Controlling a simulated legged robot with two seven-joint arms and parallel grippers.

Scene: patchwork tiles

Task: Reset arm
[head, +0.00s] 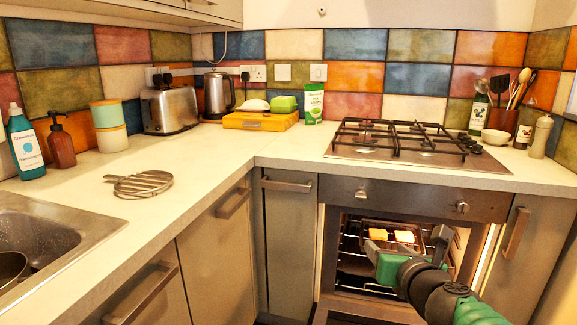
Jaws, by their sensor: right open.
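My right arm comes in from the bottom right. Its green and dark gripper (378,256) is open, in front of the open oven (352,222) under the hob. I see nothing held in it. Inside the oven a dark tray (385,223) sits on a rack and carries two toast-like slices (404,236). The gripper and forearm hide the lower right of the oven interior. My left gripper is not in view.
The oven door (365,311) is folded down beneath my arm. A gas hob (410,150) is above. The left counter holds a metal trivet (139,184), with a sink (45,238) in front.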

